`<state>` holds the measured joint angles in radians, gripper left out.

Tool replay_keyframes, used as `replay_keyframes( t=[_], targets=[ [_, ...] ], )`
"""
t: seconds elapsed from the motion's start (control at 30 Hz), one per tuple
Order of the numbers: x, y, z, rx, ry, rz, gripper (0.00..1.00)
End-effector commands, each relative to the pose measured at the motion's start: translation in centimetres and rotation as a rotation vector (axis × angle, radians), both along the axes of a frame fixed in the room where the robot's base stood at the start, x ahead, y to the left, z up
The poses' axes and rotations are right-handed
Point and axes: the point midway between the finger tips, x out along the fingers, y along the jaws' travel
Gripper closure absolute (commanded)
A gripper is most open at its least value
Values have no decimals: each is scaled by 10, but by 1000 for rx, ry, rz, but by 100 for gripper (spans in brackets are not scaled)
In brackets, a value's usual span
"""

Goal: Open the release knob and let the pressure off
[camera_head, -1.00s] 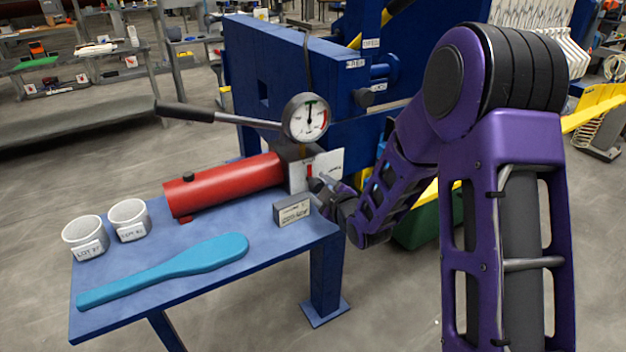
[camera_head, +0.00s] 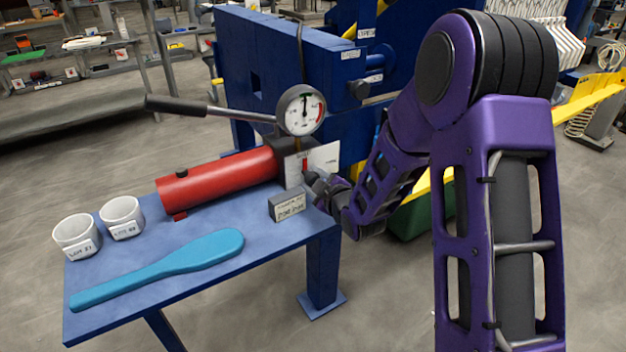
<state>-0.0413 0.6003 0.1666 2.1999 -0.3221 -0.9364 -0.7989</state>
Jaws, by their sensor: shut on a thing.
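The red hydraulic pump (camera_head: 222,181) lies on the blue table. Its black-handled lever (camera_head: 177,105) reaches out to the left. A round dial gauge (camera_head: 302,110) stands above the pump's right end, with its needle pointing roughly straight up. A white plate with a red mark (camera_head: 325,157) is at the pump's right end. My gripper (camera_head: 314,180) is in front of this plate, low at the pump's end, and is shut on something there. The release knob is not clearly visible; the fingers cover that spot.
A small grey labelled block (camera_head: 287,205) sits on the table (camera_head: 200,248) just below my gripper. Two white labelled cups (camera_head: 78,238) and a blue paddle (camera_head: 165,268) lie to the left. The blue press frame (camera_head: 290,60) stands behind the pump.

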Motion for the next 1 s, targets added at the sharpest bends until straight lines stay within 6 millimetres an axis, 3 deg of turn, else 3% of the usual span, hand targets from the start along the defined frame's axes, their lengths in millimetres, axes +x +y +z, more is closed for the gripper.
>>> replay_keyframes(
  t=[0.47, 1.0],
  targets=[
    [0, -1, -1, 126, 88, 0, 100],
    [-1, 0, 0, 539, 368, 1, 100]
  ],
)
